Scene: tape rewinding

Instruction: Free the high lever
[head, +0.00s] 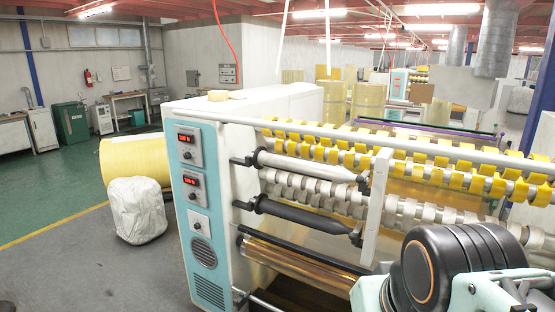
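The slitting and rewinding machine (245,115), white with a pale blue front panel, stands in the middle of the head view. Two horizontal shafts stick out beside its panel: a high silver one (305,165) with black ends, and a lower black one (305,217). Both reach towards an upright white bar (376,207). I cannot tell for certain which part is the high lever. My arm, with a black rounded joint, fills the lower right and hides part of the machine. I cannot make out my gripper's fingers.
Yellow and white rings line the rollers behind the shafts, under a long pale rail (340,132). A large yellow roll (130,160) and a white wrapped bundle (138,211) stand left of the machine. The green and grey floor (60,250) is clear at the left.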

